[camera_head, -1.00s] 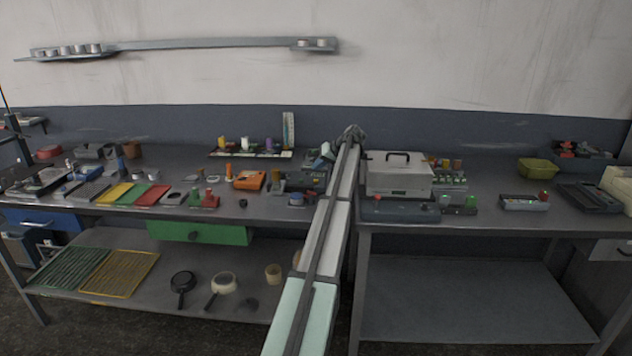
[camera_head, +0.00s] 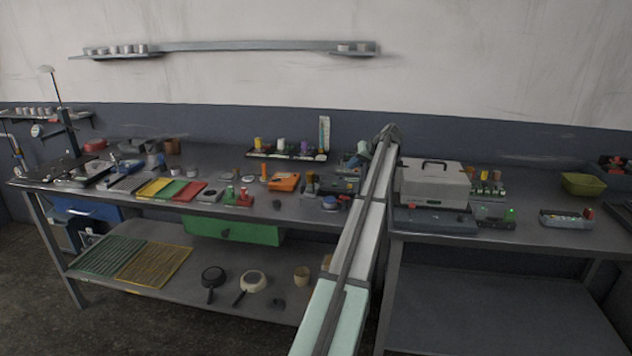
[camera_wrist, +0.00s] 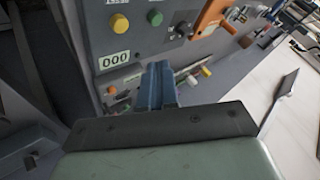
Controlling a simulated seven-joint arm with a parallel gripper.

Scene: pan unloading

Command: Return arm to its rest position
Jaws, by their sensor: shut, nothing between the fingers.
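My arm (camera_head: 362,230) rises from the bottom of the head view and extends toward the back of the benches, left of the white box. My gripper shows in the wrist view (camera_wrist: 158,84) as two blue-grey fingers close together, with nothing held. It is in front of a grey panel (camera_wrist: 125,60) with yellow and green buttons and a "000" display. The fingertips are not clear in the head view. A black pan (camera_head: 213,275) and a cream-coloured pan (camera_head: 253,281) lie on the lower shelf (camera_head: 180,293), well away from the gripper.
The left bench (camera_head: 215,160) carries coloured plates, an orange device (camera_head: 284,181) and several small items. A white box (camera_head: 435,183) with a handle stands right of my arm. A green bin (camera_head: 583,184) is farther right. The right lower shelf (camera_head: 490,305) is clear.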

